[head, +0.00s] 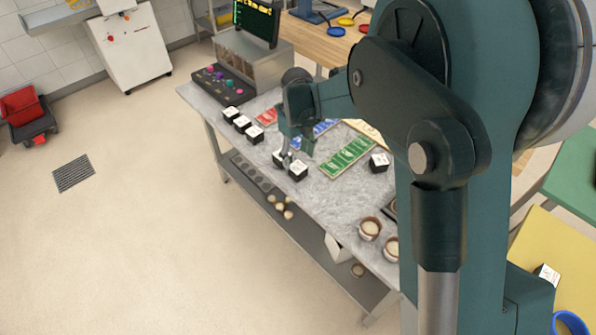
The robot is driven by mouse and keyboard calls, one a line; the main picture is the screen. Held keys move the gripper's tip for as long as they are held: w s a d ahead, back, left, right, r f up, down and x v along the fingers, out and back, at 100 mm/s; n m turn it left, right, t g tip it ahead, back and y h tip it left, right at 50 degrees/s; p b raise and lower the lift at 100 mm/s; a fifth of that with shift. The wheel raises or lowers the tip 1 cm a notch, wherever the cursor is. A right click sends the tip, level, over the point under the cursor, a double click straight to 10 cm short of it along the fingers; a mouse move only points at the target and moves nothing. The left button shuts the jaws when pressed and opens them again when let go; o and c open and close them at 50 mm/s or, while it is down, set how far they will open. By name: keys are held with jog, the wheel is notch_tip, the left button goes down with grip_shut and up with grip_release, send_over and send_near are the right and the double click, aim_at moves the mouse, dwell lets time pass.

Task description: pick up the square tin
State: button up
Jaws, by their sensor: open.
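No thing is clearly marked as the square tin. Several small black square blocks with white tops stand on the grey marble table (330,195), and I cannot tell whether one of them is the tin. My gripper (287,155) is open over the table's near left edge. Its fingers point down at two of these blocks, a left one (279,161) and a right one (298,173). The fingers partly cover the left block. I cannot tell whether they touch it. My arm hides much of the table's right part.
More black blocks stand at the left edge (242,124) and right of a green tray (347,158). Two round bowls (369,229) stand at the near end. A display (257,21) rises at the back. A lower shelf (290,225) runs underneath. The floor at left is mostly clear.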

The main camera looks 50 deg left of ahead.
aim_at(298, 167)
jog(key=shift+f, duration=1.3)
jog(key=shift+w+f+b, duration=0.15)
jog(key=shift+f+b, duration=0.2)
jog(key=shift+f, duration=2.25)
jog(key=c, duration=1.1)
jog(key=shift+r, duration=0.1)
jog(key=shift+r+p, duration=0.4)
jog(key=shift+r, duration=4.55)
